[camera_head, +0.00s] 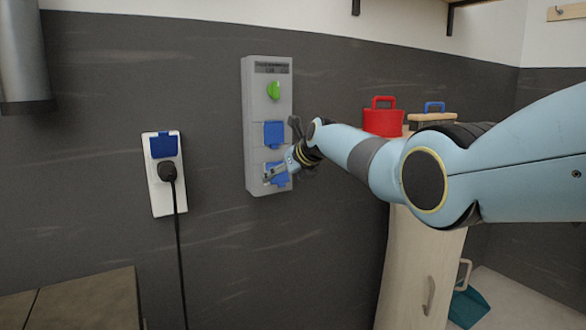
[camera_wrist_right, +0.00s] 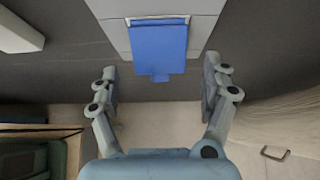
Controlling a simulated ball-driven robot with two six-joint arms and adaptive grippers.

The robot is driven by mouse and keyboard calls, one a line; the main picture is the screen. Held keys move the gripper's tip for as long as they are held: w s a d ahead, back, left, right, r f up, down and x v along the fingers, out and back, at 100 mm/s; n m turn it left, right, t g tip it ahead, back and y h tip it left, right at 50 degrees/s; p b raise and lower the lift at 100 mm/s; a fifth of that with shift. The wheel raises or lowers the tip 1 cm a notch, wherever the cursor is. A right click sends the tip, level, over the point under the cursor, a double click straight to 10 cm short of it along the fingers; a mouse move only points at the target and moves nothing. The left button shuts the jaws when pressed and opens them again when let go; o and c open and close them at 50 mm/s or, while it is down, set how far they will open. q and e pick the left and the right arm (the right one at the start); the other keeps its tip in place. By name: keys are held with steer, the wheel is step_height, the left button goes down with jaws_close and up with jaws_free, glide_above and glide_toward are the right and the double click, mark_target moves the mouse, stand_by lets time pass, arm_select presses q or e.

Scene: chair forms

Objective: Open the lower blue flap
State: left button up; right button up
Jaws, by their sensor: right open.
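The lower blue flap (camera_head: 281,178) is on a grey wall panel (camera_head: 256,130), below an upper blue flap (camera_head: 274,133) and a green knob (camera_head: 273,90). In the right wrist view a blue flap (camera_wrist_right: 158,46) hangs down over its socket, its small tab at the bottom edge. My right gripper (camera_head: 268,176) is at the lower flap and partly hides it. In the wrist view the right gripper (camera_wrist_right: 160,70) is open, one finger on each side of the flap, with visible gaps on both sides. Contact cannot be told. My left gripper is not in view.
A white socket (camera_head: 163,190) with a blue lid and a black plug stands left of the panel, its cable (camera_head: 179,250) hanging down. A wooden cabinet (camera_head: 415,270) with a red container (camera_head: 382,119) on top stands at right. The wall between panel and socket is clear.

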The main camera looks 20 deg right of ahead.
steer(key=a+v, duration=0.1)
steer(key=v, duration=0.5)
steer(key=shift+d, duration=0.5)
steer(key=shift+s, duration=0.1)
